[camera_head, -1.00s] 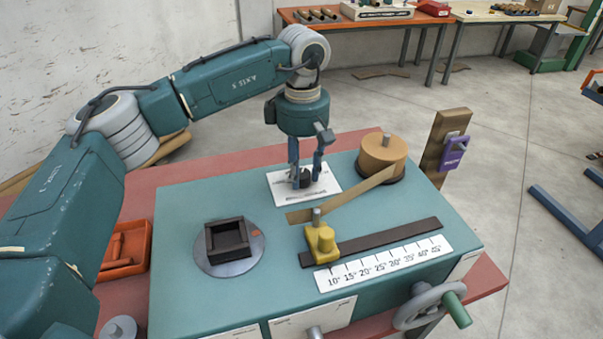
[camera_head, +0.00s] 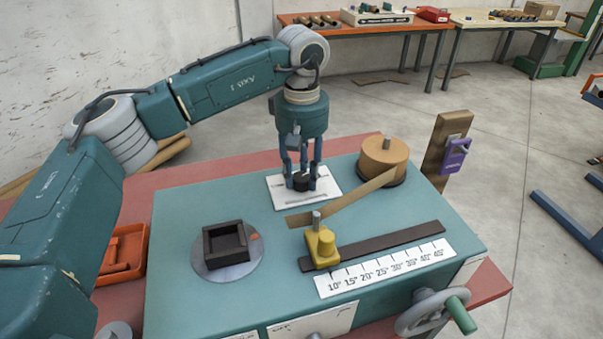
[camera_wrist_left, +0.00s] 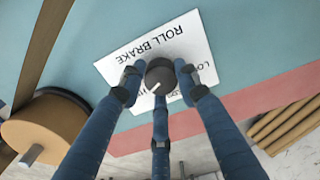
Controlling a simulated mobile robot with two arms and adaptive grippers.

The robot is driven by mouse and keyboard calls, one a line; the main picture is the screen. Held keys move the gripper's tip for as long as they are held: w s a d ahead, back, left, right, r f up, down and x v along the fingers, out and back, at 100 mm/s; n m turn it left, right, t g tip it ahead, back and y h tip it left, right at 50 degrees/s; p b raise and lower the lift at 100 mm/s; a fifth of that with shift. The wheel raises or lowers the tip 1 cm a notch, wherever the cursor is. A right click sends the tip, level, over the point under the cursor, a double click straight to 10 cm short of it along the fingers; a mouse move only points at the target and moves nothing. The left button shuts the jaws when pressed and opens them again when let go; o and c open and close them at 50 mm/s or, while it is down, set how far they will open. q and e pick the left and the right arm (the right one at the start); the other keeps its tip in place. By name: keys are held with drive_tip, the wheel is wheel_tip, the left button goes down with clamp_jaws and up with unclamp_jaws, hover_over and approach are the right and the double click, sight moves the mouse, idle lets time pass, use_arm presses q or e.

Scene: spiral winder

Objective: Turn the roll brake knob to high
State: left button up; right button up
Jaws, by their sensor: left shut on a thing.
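The roll brake knob (camera_head: 302,182) is a small dark round knob on a white label plate (camera_head: 327,181) on the teal machine top. In the left wrist view the knob (camera_wrist_left: 160,75) shows a white pointer line slanting toward the lower left, and the plate (camera_wrist_left: 125,57) reads "ROLL BRAKE" with a partly hidden "LO..." word. My left gripper (camera_head: 301,180) points straight down with its blue fingers shut around the knob; the fingers (camera_wrist_left: 160,80) surround it in the wrist view and cover part of the scale lettering. My right gripper is not in view.
A brown paper roll (camera_head: 382,158) with a strip stands just right of my left gripper. A yellow block (camera_head: 320,246) sits by a dark bar and an angle scale (camera_head: 385,267). A black square tray (camera_head: 226,243) sits on a grey disc. A handwheel (camera_head: 425,312) is at front right.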

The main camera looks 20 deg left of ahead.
sight(303, 178)
use_arm(q)
drive_tip(key=shift+s+d, duration=0.1)
drive_tip(key=shift+d, duration=0.1)
drive_tip(key=o, duration=1.1)
drive_tip(key=shift+s+r, duration=0.1)
drive_tip(key=shift+s, duration=0.05)
drive_tip(key=shift+r, duration=0.1)
drive_tip(key=shift+r, duration=0.35)
wheel_tip(303, 178, up, 11)
drive_tip(key=shift+r, duration=0.1)
